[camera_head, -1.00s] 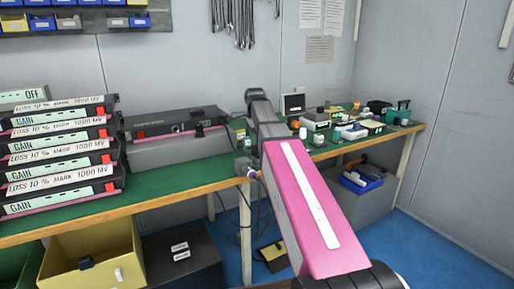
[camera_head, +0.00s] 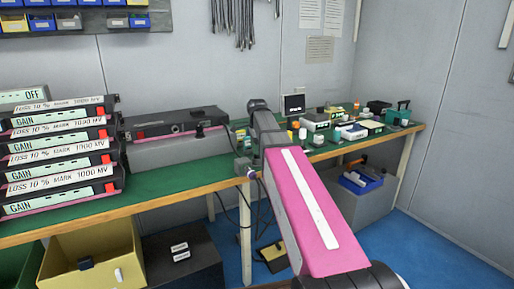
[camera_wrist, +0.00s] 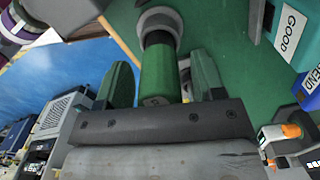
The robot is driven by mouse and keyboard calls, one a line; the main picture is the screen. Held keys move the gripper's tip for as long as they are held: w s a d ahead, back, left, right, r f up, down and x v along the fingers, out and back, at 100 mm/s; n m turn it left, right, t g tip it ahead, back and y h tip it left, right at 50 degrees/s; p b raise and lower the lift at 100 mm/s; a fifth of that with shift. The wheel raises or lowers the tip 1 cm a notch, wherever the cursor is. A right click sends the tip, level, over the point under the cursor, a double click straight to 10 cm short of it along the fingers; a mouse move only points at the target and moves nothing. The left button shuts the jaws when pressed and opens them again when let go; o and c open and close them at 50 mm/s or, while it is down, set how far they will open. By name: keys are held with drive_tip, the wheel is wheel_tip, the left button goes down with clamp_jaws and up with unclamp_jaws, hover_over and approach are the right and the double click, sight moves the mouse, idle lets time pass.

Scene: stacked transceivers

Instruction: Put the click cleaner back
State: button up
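In the wrist view, my gripper (camera_wrist: 163,78) has its two green fingers apart. A green cylinder with a grey collar and a pale round end (camera_wrist: 160,60) lies between them, with narrow gaps on both sides. It may be the click cleaner, but I cannot tell for sure. The collar end reaches past the fingertips over the green bench top (camera_wrist: 225,30). In the head view, my arm hides the fingers and most of what is near them.
The bench (camera_head: 175,184) carries stacked labelled units (camera_head: 60,150) at the left and a grey device (camera_head: 175,140). Small boxes and tools (camera_head: 345,128) crowd its right end. An orange-and-white item (camera_wrist: 282,135) and a teal box marked GOOD (camera_wrist: 288,30) are close right of my gripper.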

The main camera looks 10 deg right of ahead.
drive_tip(key=shift+f, duration=0.15)
wheel_tip(320, 180, up, 11)
drive_tip(key=shift+d+f, duration=0.1)
idle(0.6)
